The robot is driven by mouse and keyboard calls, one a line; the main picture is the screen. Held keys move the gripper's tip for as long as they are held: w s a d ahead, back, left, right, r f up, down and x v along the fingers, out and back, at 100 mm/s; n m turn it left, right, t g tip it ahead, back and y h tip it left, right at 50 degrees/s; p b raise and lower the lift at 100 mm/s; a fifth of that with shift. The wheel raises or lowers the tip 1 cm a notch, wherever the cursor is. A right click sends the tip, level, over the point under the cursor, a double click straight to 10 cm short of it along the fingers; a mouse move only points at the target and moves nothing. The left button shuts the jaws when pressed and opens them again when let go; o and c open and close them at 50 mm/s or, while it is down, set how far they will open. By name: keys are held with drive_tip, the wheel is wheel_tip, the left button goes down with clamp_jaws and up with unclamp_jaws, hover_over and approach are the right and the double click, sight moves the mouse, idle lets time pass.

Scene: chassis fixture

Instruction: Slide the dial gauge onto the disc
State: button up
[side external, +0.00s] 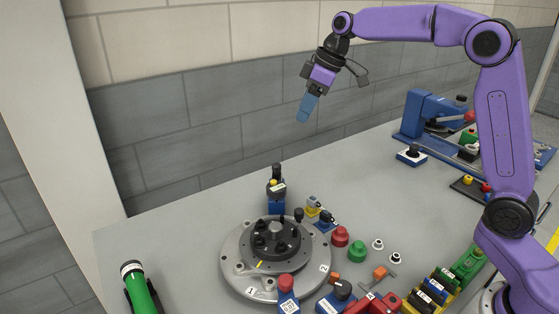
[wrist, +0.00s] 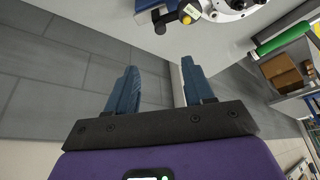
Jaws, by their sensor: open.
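A round grey plate (side external: 237,272) lies on the table, with a smaller black disc (side external: 262,262) on top that carries several black knobs and a metal centre hub. Behind it stands a blue block (side external: 277,206) with a black upright part and a yellow knob. I cannot tell which part is the dial gauge. My gripper (side external: 306,110) is high above the back of the table, well apart from the disc. In the wrist view my gripper (wrist: 160,85) has its blue fingers spread with nothing between them. The grey plate's edge (wrist: 228,12) shows at the top there.
Red (side external: 340,236) and green (side external: 357,251) knobs and several small parts crowd the right front. A blue machine (side external: 425,118) stands at the back right. A brick wall rises behind the table.

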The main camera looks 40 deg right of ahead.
sight(277, 165)
drive_tip(key=x, duration=1.7)
drive_tip(key=shift+s, duration=0.1)
clamp_jaws()
